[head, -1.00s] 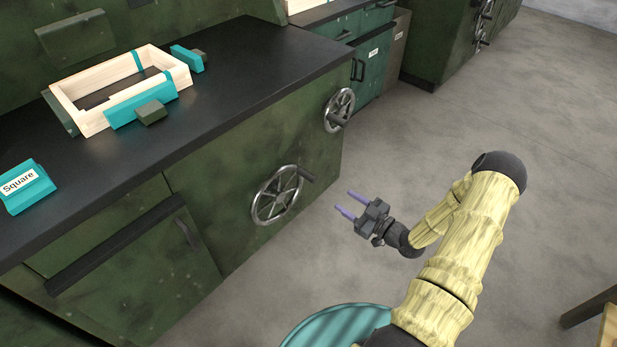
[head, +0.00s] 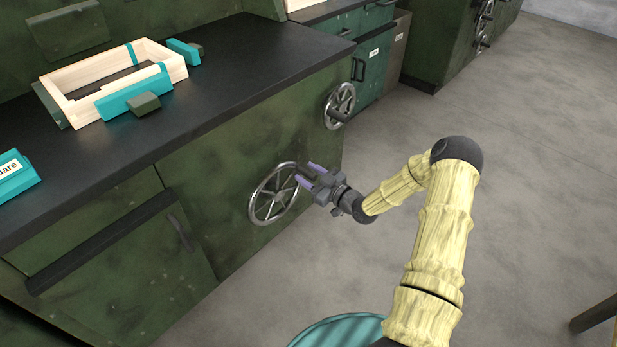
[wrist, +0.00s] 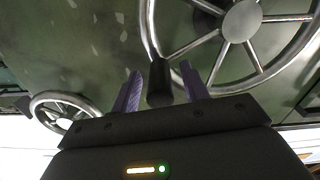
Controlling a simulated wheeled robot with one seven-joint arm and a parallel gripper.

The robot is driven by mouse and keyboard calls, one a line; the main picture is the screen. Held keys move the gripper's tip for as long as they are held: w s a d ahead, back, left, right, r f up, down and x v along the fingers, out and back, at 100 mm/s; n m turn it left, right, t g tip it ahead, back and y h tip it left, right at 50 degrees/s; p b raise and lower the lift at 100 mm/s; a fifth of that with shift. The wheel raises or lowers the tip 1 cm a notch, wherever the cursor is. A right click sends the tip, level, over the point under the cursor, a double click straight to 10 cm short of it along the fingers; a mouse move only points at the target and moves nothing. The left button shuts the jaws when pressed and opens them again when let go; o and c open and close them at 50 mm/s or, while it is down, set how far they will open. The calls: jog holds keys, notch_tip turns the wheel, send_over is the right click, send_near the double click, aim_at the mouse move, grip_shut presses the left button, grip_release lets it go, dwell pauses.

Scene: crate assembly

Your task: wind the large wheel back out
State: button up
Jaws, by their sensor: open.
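The large wheel (head: 272,197) is a grey metal handwheel with spokes on the green cabinet front. It also shows in the wrist view (wrist: 241,22), at the upper right. Its dark crank handle (wrist: 159,84) sticks out from the rim toward me. My gripper (head: 308,176) is at the right side of the large wheel in the head view. Its purple fingers (wrist: 160,90) are open, one on each side of the handle. I cannot tell whether either finger touches it.
A smaller handwheel (head: 340,104) sits on the same cabinet to the right. A wooden frame with teal clamps (head: 75,112) lies on the black worktop (head: 215,100). Open grey floor (head: 520,130) lies to the right of the cabinet.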

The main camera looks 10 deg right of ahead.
jog(key=shift+w+a, duration=0.1)
grip_shut()
dwell(0.3)
jog(key=shift+r, duration=0.1)
jog(key=shift+a, duration=0.1)
jog(key=shift+r, duration=0.1)
jog(key=shift+n, duration=0.3)
